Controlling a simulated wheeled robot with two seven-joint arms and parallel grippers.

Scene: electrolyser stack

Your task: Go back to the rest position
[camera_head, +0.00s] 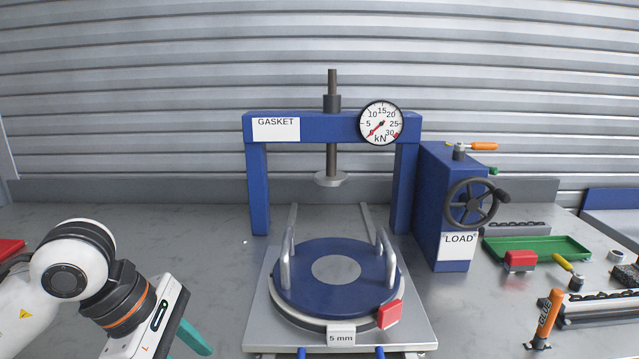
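My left arm comes in from the lower left, and its white and black gripper (190,338) hangs low over the grey table, left of the press. A teal piece shows at its tip. The rest of the fingers are hidden behind the gripper body or cut off by the lower edge, so I cannot tell if they are open or shut. The gripper is apart from the press plate. My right gripper is not in view.
A blue press (259,190) labelled GASKET has a raised ram (331,180) above a round blue plate (290,275) with two upright handles. A gauge (381,123) reads near zero. Right are a handwheel box (440,220), green tray (540,248) and tools. The table left of the press is mostly clear.

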